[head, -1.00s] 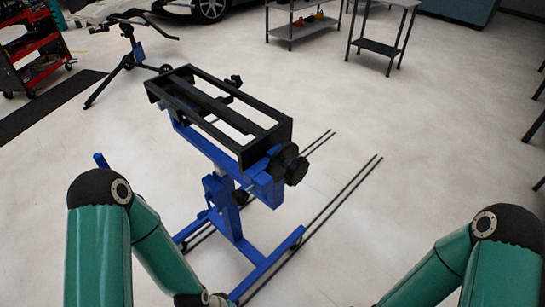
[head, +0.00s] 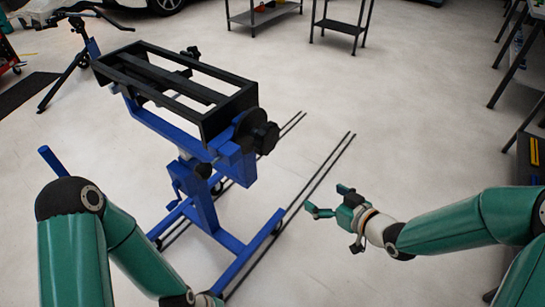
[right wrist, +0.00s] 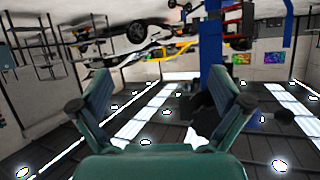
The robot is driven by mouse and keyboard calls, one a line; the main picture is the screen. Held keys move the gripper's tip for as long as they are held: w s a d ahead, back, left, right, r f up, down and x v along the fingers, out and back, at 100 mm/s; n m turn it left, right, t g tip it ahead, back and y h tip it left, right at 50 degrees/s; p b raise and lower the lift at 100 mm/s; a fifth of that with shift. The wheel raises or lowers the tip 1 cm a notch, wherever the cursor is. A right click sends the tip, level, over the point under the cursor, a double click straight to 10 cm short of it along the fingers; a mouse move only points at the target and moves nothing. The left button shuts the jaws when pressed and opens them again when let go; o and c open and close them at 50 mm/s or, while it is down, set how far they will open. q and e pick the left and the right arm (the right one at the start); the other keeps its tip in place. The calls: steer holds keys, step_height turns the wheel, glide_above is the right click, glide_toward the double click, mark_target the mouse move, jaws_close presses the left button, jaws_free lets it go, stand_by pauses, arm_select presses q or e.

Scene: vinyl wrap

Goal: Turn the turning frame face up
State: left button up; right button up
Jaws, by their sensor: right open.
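The turning frame (head: 170,78) is a long black rectangular frame with bars inside. It is mounted on a blue stand (head: 203,200) left of centre in the head view. A black knob (head: 265,138) sits at its near right end. I cannot tell which face of the frame is up. My right gripper (head: 328,199) is open and empty, over the floor to the right of the stand and apart from it. Its spread fingers also show in the right wrist view (right wrist: 160,105), with nothing between them. My left arm is at lower left; its gripper is out of view.
Dark floor rails (head: 310,193) run beside and under the stand. A second stand (head: 88,45) is at upper left. Grey shelf tables (head: 340,27) stand at the back, and more tables (head: 508,60) line the right edge. The floor between is clear.

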step_height(320, 180, up, 9)
steer(key=n+t+y+b, duration=0.1)
steer(key=n+y+b, duration=0.25)
steer(key=n, duration=0.25)
steer(key=n+g+y+b, duration=0.1)
steer(key=n+y+b, duration=0.1)
steer(key=n+y, duration=0.3)
glide_toward(270, 141)
arm_select(q)
step_height(270, 141, down, 8)
steer(key=shift+r, duration=0.2)
arm_select(e)
steer(key=shift+n+h, duration=0.4)
steer(key=shift+h, duration=0.35)
steer(key=x, duration=0.7)
steer(key=r+x, duration=0.1)
steer(key=x, duration=0.3)
steer(key=shift+a, duration=0.15)
steer(key=shift+c, duration=0.3)
